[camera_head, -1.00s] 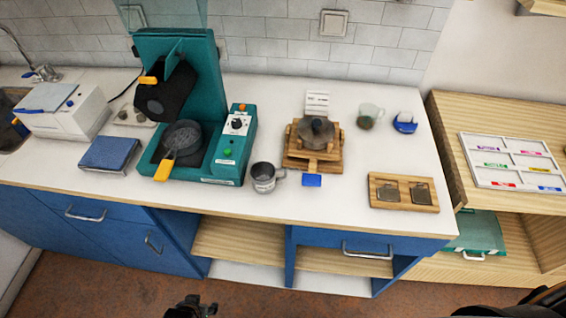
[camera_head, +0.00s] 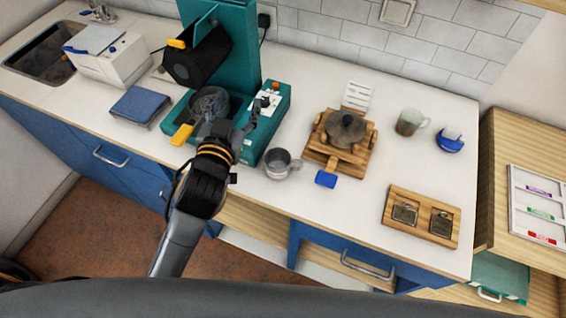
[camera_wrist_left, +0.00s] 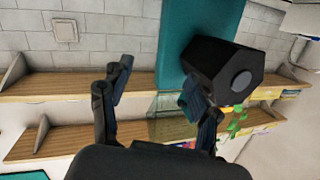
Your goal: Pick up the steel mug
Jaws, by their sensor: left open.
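The steel mug (camera_head: 277,165) stands upright on the white counter in the head view, just right of the teal machine, with its handle pointing right. My left gripper (camera_head: 236,118) is raised in front of the teal machine, up and left of the mug in the picture. It is open and empty, apart from the mug. In the left wrist view my left gripper (camera_wrist_left: 156,78) shows two spread fingers with nothing between them; the mug does not show there. My right gripper is not in view.
The teal machine (camera_head: 268,128) with a black drum (camera_head: 200,60) stands close behind my gripper. A wooden stand with a dark round lidded piece (camera_head: 347,128) is right of the mug. A wooden tray (camera_head: 421,217), a glass cup (camera_head: 408,122) and a blue item (camera_head: 450,142) lie farther right.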

